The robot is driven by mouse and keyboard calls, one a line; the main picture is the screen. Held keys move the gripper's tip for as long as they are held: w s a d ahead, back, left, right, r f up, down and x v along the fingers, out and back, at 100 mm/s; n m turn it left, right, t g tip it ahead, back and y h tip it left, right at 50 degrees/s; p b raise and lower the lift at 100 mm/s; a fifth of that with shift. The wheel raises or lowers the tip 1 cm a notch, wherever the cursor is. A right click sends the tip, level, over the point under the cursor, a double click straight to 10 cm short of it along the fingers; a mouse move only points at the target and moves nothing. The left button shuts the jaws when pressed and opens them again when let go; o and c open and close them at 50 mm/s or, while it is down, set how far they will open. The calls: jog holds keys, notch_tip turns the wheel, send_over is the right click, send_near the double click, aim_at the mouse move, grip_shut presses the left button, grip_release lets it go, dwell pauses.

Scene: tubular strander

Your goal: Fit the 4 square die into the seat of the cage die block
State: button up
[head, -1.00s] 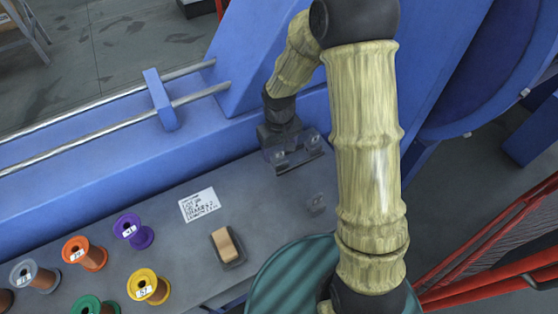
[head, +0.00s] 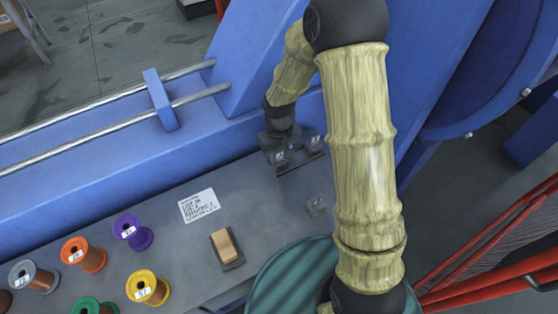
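My gripper (head: 283,146) reaches down at the back of the grey bench, against the blue machine side. It is small and dark in the head view, and its fingertips blend into a dark low holder (head: 299,166) just below it. Two small labelled square pieces show at this holder, one at the left (head: 280,157) and one at the right (head: 313,142); their numbers are too small to read. A separate small grey square piece (head: 317,205) with a pale mark lies nearer on the bench. I cannot tell which piece is the 4 die, or which part is the seat.
A white written sheet (head: 199,206) lies left of the holder. A tan block on a dark base (head: 227,249) stands in front of it. Several labelled spools, including a purple one (head: 133,232) and a yellow one (head: 148,287), stand at the left. Red rails (head: 490,245) run at the right.

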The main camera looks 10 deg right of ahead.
grip_shut()
notch_tip(320, 180, up, 10)
jog(key=shift+r+p, duration=0.1)
jog(key=shift+p, duration=0.7)
jog(key=shift+w, duration=0.1)
